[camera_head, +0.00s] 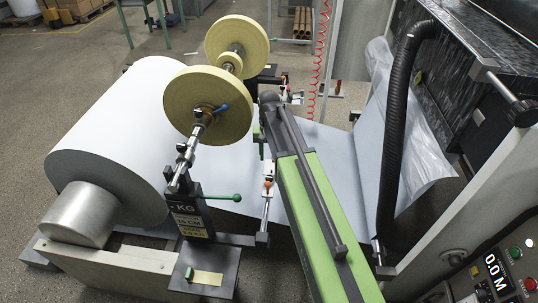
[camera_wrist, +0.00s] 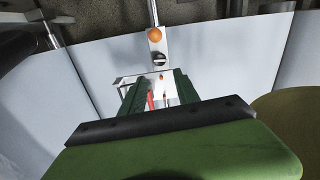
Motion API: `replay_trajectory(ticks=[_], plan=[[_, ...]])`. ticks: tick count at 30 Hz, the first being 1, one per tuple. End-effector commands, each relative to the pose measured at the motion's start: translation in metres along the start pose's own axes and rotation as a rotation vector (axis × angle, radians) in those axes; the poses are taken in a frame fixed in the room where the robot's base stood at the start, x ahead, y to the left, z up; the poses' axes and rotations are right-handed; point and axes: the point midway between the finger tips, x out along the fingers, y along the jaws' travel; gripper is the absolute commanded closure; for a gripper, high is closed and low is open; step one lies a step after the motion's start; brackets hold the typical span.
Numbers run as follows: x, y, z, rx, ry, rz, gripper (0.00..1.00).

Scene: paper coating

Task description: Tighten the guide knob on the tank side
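In the wrist view my gripper (camera_wrist: 156,82) has its two green fingers spread, with a clear gap between the tips. Beyond the tips is a pale metal guide bracket over the paper, with an orange ball knob (camera_wrist: 155,35) and a dark round knob (camera_wrist: 160,58) in line. A small red part (camera_wrist: 150,101) shows between the fingers; I cannot tell whether it touches them. In the head view an orange knob (camera_head: 268,184) sits on the guide rod beside my green arm, which hides most of my gripper. I cannot tell which knob is on the tank side.
A large white paper roll (camera_head: 120,125) stands left. Yellow discs (camera_head: 207,105) on a shaft rise close beside my arm. A green-tipped lever (camera_head: 224,198) sticks out below them. A black hose (camera_head: 395,140) and a machine panel (camera_head: 495,268) stand right. White paper (camera_head: 340,150) spans the middle.

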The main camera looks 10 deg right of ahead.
Motion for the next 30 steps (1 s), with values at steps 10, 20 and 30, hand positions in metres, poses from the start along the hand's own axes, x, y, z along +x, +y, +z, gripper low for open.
replay_trajectory(ticks=[10, 20, 30], plan=[[-0.056, 0.001, 0.0, 0.001, 0.001, 0.0, 0.62], [-0.053, 0.007, 0.01, 0.006, 0.001, 0.0, 0.62], [-0.054, 0.046, 0.134, -0.154, -0.001, 0.001, 0.62]])
